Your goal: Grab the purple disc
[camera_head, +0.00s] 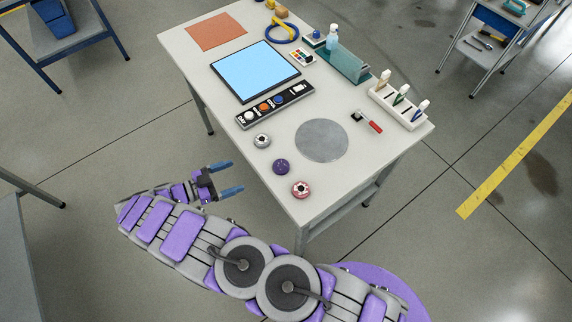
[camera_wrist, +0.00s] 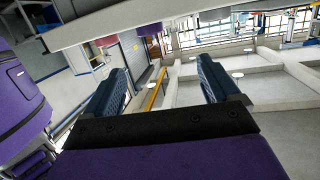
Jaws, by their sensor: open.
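The purple disc (camera_head: 280,166) is a small round puck on the front part of the white table (camera_head: 240,160) in the head view. It lies between a grey disc (camera_head: 262,140) and a pink disc (camera_head: 300,189). My gripper (camera_head: 234,177) is open and empty, just off the table's left edge, to the left of the purple disc and apart from it. In the wrist view, my gripper's two blue fingers (camera_wrist: 165,88) are spread wide with nothing between them.
A flat grey circle (camera_head: 322,141) lies right of the discs, with a red-handled tool (camera_head: 370,123) near it. A black strip with several coloured knobs (camera_head: 274,105) and a blue-screened panel (camera_head: 255,71) lie behind.

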